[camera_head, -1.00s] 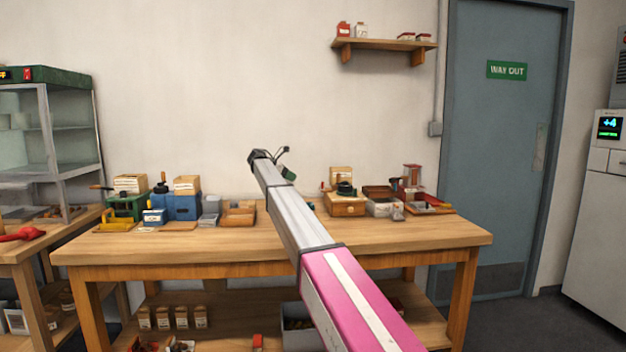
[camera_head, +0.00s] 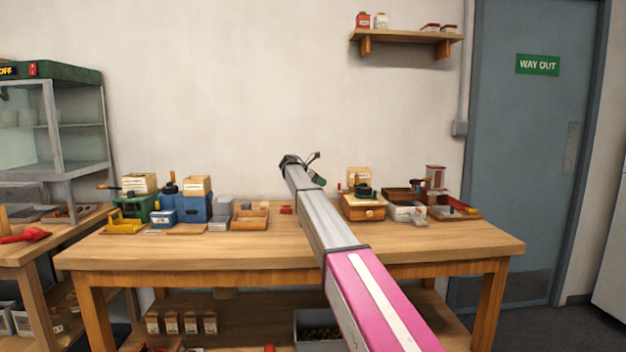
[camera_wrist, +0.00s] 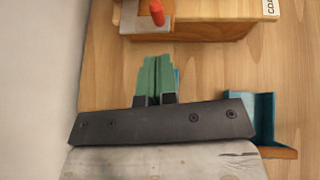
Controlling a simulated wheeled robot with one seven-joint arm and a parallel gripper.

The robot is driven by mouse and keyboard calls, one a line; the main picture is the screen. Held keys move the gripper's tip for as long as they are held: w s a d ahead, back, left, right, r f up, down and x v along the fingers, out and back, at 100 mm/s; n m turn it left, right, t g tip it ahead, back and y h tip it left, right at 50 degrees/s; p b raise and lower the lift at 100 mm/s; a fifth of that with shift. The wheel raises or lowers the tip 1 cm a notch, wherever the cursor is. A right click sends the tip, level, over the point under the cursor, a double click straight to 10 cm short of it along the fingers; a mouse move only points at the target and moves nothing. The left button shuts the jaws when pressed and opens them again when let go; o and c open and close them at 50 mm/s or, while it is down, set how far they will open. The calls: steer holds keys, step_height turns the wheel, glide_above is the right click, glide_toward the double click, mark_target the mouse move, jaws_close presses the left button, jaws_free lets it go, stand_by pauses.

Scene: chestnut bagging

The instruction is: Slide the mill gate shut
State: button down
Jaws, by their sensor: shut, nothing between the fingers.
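The mill looks like the wooden box (camera_head: 365,212) with a dark round top, on the right half of the bench. In the wrist view a wooden box (camera_wrist: 205,32) at the top edge appears to be this mill. A grey plate with a red knob (camera_wrist: 157,12) sits on its left part and may be the gate; the frame cuts it off, so its position is unclear. My gripper (camera_wrist: 156,60) has green fingers, shut together and empty, just short of the box and apart from it. In the head view my gripper (camera_head: 318,181) is small, left of the mill.
The wooden bench (camera_head: 270,247) has clear room along its front. Blue and green boxes (camera_head: 193,207) stand on the left, trays (camera_head: 455,212) on the right. A teal open holder (camera_wrist: 266,118) lies right of my gripper in the wrist view. A wall shelf (camera_head: 405,37) hangs above.

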steer(key=d, duration=0.3)
steer(key=d+f, duration=0.1)
steer(key=d, duration=0.1)
steer(key=shift+w+d, duration=0.1)
steer(key=shift+w, duration=0.3)
steer(key=shift+d+r, duration=0.1)
steer(key=shift+d, duration=1.6)
steer(key=a+f+v, duration=0.1)
steer(key=f+v, duration=0.1)
steer(key=v, duration=1.2)
